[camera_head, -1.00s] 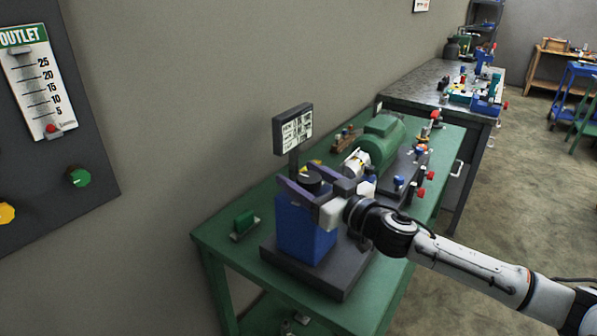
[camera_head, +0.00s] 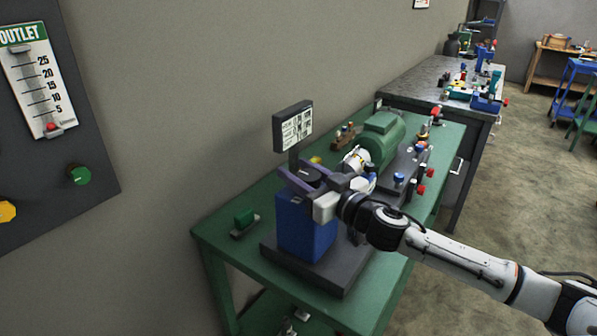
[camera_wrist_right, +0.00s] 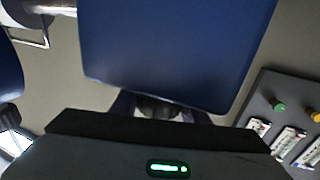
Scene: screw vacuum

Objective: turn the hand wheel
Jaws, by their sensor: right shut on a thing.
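The hand wheel (camera_head: 307,175) is a dark round knob on top of a blue block (camera_head: 305,232), which stands on a dark base on the green bench. My right gripper (camera_head: 304,175) reaches in from the right, level with the wheel. Its purple-grey fingers lie along either side of the wheel and are shut on it, partly hiding it. In the right wrist view, the dark wheel (camera_wrist_right: 158,107) shows between the fingers, beside the large blue block (camera_wrist_right: 175,50). My left gripper is not in view.
A small sign (camera_head: 293,127) stands just behind the wheel. A green motor (camera_head: 382,138) and several red and blue knobs lie farther along the green bench (camera_head: 222,223). An outlet gauge panel (camera_head: 70,115) is on the wall at left.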

